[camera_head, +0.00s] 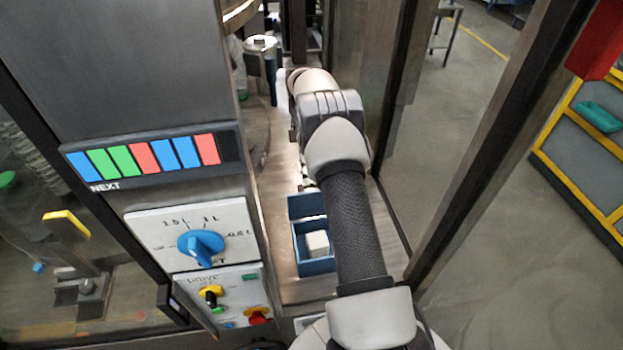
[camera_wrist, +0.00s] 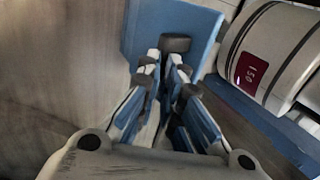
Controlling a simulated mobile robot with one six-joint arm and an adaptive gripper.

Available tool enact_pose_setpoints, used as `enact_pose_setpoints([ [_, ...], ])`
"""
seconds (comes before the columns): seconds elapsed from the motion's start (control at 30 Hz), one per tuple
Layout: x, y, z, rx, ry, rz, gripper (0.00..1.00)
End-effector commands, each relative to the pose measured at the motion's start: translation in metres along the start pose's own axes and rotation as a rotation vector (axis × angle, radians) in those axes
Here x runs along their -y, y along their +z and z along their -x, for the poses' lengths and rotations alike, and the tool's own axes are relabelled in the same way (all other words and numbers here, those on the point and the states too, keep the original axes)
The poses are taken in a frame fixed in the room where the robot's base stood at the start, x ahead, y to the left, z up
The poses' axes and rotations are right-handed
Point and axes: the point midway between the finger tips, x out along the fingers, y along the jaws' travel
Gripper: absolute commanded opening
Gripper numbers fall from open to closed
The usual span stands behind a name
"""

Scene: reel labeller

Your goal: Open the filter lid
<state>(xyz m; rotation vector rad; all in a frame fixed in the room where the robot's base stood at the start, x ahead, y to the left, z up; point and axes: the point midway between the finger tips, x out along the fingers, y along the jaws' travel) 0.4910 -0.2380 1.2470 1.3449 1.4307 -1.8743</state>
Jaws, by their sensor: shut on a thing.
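In the wrist view a flat blue panel (camera_wrist: 143,28), which looks like the filter lid, stands in front of my gripper (camera_wrist: 165,72). A dark round knob (camera_wrist: 175,42) sits on the panel's near side. My gripper's two fingers, with blue pads, are closed in at the knob and shut on it. The fingertips partly hide the knob's base and the lower panel. In the head view my arm covers the gripper, and I cannot make out the lid there.
A white cylinder with a red label (camera_wrist: 250,69) lies close to the panel's right. In the head view a blue tray (camera_head: 297,208) with a white block (camera_head: 317,243) lies beside my arm. A control panel (camera_head: 201,240) stands at the left, a dark door frame (camera_head: 495,140) at the right.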

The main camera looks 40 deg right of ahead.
Motion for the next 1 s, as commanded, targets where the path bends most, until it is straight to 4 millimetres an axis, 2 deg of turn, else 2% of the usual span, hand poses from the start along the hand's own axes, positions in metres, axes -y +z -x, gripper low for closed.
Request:
enact_pose_setpoints([
  [0.03, -0.0065, -0.0002, -0.0259, -0.001, -0.026, 0.001, 0.00],
  [0.57, -0.0079, 0.0000, -0.0257, -0.001, -0.025, 0.001, 0.00],
  [0.6, -0.0079, 0.0000, -0.0257, -0.001, -0.025, 0.001, 0.07],
  [1.0, -0.0074, 0.0000, -0.0249, -0.001, -0.026, 0.001, 0.33],
])
